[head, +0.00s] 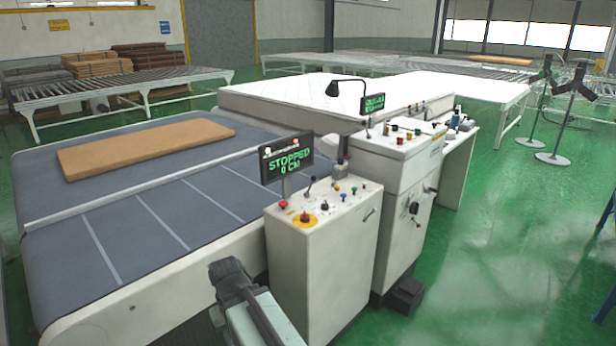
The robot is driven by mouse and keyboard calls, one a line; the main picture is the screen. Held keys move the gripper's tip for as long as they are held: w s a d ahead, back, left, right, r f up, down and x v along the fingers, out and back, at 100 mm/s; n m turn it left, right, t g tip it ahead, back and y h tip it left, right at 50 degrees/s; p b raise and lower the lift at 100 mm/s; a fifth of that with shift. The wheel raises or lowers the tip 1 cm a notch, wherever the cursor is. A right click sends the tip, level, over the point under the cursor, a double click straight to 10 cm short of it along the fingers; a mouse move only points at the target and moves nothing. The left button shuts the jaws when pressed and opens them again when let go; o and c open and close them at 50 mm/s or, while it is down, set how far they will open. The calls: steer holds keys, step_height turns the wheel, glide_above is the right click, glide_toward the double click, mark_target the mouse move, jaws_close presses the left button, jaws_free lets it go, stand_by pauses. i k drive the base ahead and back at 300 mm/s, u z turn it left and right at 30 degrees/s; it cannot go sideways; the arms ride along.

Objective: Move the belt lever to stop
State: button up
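The near control cabinet (325,260) is white and stands beside the belt (130,240). Its sloped top carries a short dark lever (309,186), a red mushroom button on a yellow ring (305,219) and several coloured knobs. I cannot read which control is the belt lever. The display (286,158) above the cabinet reads "STOPPED 0 CM" in green. My gripper (228,270) is at the bottom centre, left of the cabinet and in front of the belt's side. It is seen from behind, its fingers are not clear, and it is apart from the controls.
A brown flat slab (146,147) lies on the belt. A second cabinet (400,190) with a display (373,104) stands behind the first. Roller tables (120,88) stand at the back.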

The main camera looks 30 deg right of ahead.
mark_target(313, 178)
steer(key=i, duration=0.85)
